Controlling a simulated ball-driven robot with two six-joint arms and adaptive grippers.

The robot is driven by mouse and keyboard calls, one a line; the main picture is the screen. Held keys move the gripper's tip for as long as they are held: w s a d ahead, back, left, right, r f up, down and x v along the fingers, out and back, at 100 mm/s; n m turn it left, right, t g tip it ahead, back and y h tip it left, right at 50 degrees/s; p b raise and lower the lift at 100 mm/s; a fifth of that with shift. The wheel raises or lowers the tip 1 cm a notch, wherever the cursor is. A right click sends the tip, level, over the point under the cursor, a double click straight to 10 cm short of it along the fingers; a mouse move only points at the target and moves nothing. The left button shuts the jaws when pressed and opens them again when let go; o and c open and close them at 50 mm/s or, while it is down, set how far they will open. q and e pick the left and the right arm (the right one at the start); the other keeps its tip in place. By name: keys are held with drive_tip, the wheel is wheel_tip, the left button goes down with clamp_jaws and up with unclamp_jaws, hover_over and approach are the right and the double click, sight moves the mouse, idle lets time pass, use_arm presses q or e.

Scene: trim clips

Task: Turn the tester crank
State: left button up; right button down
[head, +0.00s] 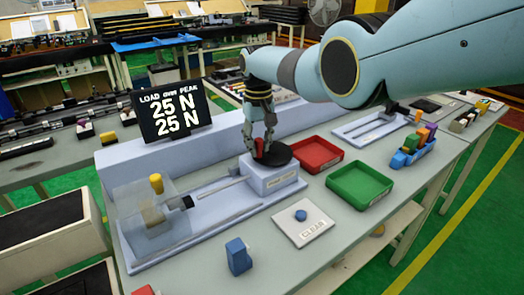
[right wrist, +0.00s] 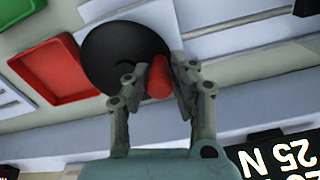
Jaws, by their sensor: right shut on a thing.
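The tester (head: 200,215) is a pale blue bench rig with a black display (head: 170,112) reading "LOAD 25 N, PEAK 25 N". Its crank is a black disc (head: 276,154) on the block at the right end, with a red handle near the rim. In the right wrist view the black disc (right wrist: 115,52) and the red handle (right wrist: 159,78) show clearly. My right gripper (head: 262,152) points down at the disc and is shut on the red handle; its fingers stand on both sides of it in the wrist view (right wrist: 160,85). A yellow piece (head: 156,184) sits in the clear guard at the left. My left gripper is not in view.
A red tray (head: 316,154) and a green tray (head: 360,186) lie right of the crank. A blue rack of coloured clips (head: 414,150) is farther right.

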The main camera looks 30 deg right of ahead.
drive_tip(key=m+b, duration=0.1)
drive_tip(key=w+m+b, duration=0.1)
drive_tip(key=m, duration=0.1)
drive_tip(key=shift+w+f, duration=0.1)
drive_tip(key=shift+w+m+b, duration=0.25)
drive_tip(key=shift+m+b, duration=0.3)
drive_tip(key=shift+m, duration=0.15)
drive_tip(key=shift+d, duration=0.1)
drive_tip(key=c, duration=1.1)
unclamp_jaws()
drive_tip(key=shift+c, duration=0.2)
wheel_tip(320, 180, up, 12)
